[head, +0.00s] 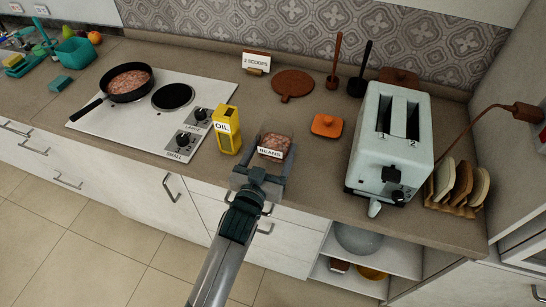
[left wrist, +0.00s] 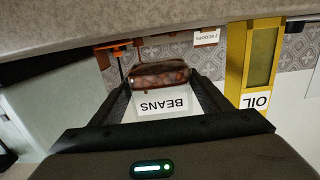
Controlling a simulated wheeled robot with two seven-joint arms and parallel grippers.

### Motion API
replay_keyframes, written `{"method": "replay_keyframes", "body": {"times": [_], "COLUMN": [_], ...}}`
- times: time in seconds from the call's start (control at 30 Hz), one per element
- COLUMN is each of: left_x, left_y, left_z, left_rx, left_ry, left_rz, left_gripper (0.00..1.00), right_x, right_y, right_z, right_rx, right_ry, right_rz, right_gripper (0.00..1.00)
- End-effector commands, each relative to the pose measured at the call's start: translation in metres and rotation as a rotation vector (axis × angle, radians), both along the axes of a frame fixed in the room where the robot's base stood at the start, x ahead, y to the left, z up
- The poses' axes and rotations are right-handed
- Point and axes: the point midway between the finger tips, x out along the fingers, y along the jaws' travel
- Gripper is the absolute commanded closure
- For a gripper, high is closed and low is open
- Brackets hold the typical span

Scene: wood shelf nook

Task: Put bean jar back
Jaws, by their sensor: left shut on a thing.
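The bean jar (head: 275,143) is a squarish clear container of brown beans with a white BEANS label, near the counter's front edge in the head view. My left gripper (head: 262,171) reaches it from the front and is shut on it, one finger on each side. In the left wrist view, which is upside down, the jar (left wrist: 160,78) sits between the two fingers (left wrist: 165,98). I cannot tell whether its base touches the counter. An orange square lid with a knob (head: 327,125) lies on the counter to the right. My right gripper is not in view.
A yellow oil container (head: 227,132) stands close left of the jar. A pale toaster (head: 391,145) stands to the right, with a bread rack (head: 459,190) beyond. The stove (head: 205,97) holds a pan (head: 127,82).

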Motion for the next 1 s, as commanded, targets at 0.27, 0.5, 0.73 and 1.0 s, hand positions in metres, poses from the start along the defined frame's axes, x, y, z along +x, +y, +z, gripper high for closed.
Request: {"method": "replay_keyframes", "body": {"times": [0.27,0.5,0.73,1.0], "left_x": [0.000,0.000,0.000,-0.001], "left_y": [0.000,0.000,0.000,0.000], "left_z": [-0.016,-0.037,-0.038,-0.042], "left_rx": [-0.001,-0.002,-0.002,0.000], "left_ry": [0.000,-0.002,-0.003,0.000], "left_rz": [0.000,0.000,0.000,0.000], "left_gripper": [0.70,0.70,0.70,0.11], "right_x": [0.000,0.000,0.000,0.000], "right_y": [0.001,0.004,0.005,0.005], "right_z": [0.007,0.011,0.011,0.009], "right_rx": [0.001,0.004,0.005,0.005], "right_ry": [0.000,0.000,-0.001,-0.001], "right_rz": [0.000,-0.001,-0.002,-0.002], "right_gripper": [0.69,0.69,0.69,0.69]}}
